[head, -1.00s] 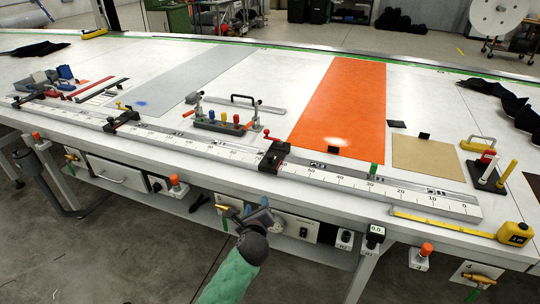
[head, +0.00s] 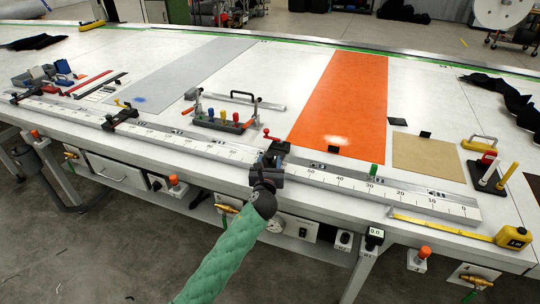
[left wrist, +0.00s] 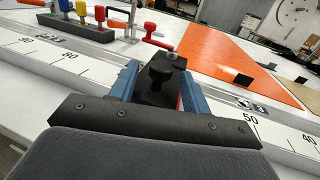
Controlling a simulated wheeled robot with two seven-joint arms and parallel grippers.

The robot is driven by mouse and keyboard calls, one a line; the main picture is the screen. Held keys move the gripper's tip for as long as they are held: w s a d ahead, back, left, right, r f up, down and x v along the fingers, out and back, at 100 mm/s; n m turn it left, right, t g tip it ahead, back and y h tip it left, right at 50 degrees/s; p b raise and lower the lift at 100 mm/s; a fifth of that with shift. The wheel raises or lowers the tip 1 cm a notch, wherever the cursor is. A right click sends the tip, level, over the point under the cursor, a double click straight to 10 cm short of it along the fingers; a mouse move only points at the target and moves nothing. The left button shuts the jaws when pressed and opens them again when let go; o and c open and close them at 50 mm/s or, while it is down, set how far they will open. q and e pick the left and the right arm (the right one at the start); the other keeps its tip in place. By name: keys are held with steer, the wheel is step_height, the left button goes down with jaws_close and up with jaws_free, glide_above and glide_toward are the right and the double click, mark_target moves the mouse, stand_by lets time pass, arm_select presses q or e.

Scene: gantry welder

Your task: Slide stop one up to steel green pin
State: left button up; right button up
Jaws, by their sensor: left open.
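A black sliding stop (head: 262,158) with a red-knobbed lever sits on the white numbered rail (head: 410,197), just left of the 50 mark. No number on this stop is readable. A green pin (head: 374,171) stands upright at the rail near the 30 mark, well to the right of the stop. My left gripper (head: 273,153) is open at the stop. In the left wrist view its blue fingers (left wrist: 158,84) stand on either side of the stop's black body and round knob (left wrist: 161,72). Whether they touch it is unclear. My right gripper is not in view.
An orange sheet (head: 345,105) and tan sheet (head: 428,156) lie beyond. A yellow tape measure (head: 513,237) lies front right.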

mark_target(275, 154)
arm_select(q)
steer(key=shift+w, duration=1.2)
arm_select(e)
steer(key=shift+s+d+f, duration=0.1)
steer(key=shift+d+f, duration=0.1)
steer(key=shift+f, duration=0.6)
arm_select(q)
steer(key=shift+c, duration=0.5)
